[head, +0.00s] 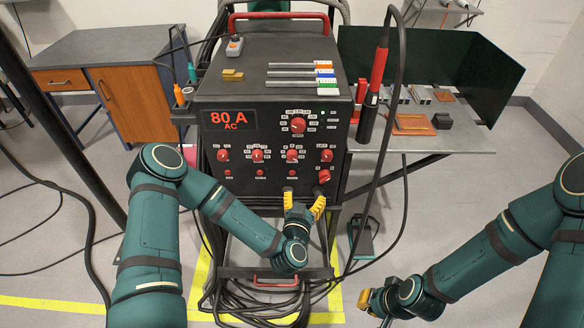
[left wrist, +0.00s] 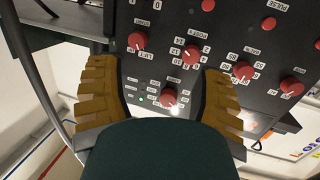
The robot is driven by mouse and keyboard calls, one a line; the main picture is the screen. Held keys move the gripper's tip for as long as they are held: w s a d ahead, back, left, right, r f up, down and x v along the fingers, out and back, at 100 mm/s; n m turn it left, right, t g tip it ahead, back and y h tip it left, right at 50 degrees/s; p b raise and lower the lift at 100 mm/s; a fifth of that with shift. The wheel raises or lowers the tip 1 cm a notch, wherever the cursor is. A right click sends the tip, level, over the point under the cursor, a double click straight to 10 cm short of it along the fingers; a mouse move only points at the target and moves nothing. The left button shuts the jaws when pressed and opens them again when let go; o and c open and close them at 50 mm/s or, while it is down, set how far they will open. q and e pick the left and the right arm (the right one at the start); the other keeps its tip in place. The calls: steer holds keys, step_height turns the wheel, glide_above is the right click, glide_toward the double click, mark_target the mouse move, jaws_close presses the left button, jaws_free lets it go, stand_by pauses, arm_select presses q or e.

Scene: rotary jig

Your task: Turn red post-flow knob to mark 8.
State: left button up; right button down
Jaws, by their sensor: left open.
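The welding machine's black front panel (head: 215,190) carries several red knobs. The one in the row of four, third from the left (head: 292,156), seems to be the post-flow knob; it also shows in the left wrist view (left wrist: 193,54) with a blurred label and numbers around it. Its exact setting is too small to tell. My left gripper (head: 304,200) is open, its yellow fingers pointing up at the panel below the knob row. In the left wrist view, knobs show between its fingers, apart from them. My right gripper (head: 372,300) is low at the right, its fingers mostly hidden.
A torch with a black cable (head: 376,70) hangs at the machine's right side. A metal side table (head: 460,140) stands right; coiled cables (head: 265,300) lie below.

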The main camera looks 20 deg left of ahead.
mark_target(292, 159)
arm_select(q)
steer(key=w+a+y+b, duration=0.1)
steer(key=w+a, duration=0.1)
steer(key=w, duration=0.2)
steer(key=w+a+r+n+y+b, duration=0.1)
steer(key=w+a, duration=0.2)
steer(key=w, duration=0.1)
steer(key=w+a+y, duration=0.2)
steer(key=w, duration=0.3)
steer(key=shift+a+r+n+t+b, duration=0.3)
steer(key=shift+n+t+b, duration=0.1)
jaws_close()
